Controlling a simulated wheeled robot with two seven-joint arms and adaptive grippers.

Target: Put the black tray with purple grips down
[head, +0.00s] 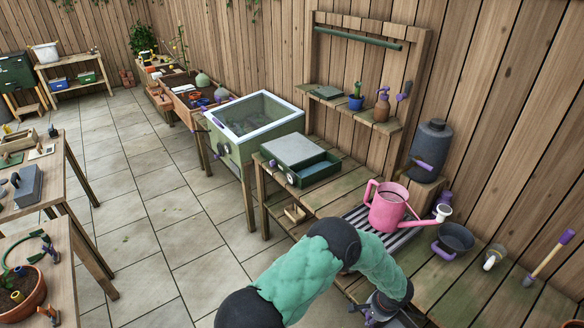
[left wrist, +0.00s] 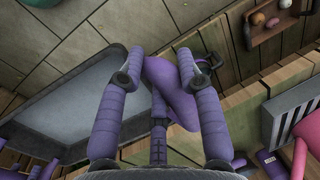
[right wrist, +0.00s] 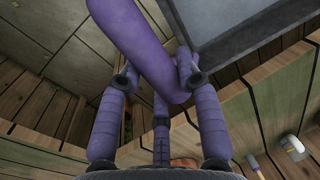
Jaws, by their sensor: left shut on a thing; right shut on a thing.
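The black tray shows in the left wrist view (left wrist: 72,78) as a dark rim around a grey flat inside, and in the right wrist view (right wrist: 220,32) at the top. My left gripper (left wrist: 172,72) is shut on one purple grip (left wrist: 170,88). My right gripper (right wrist: 158,78) is shut on the other purple grip (right wrist: 145,45). In the head view my left gripper (head: 372,310) is low, by the bench's front part; the tray is not clearly visible there. Wooden boards and floor show around the tray. Whether it touches a surface I cannot tell.
The wooden bench (head: 440,285) holds a pink watering can (head: 388,208) on a slatted rack (head: 350,218), a dark pot (head: 455,238), a white-headed tool (head: 494,257) and a purple-handled trowel (head: 550,255). A green box (head: 300,160) stands further back. Tiled floor (head: 190,235) lies left.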

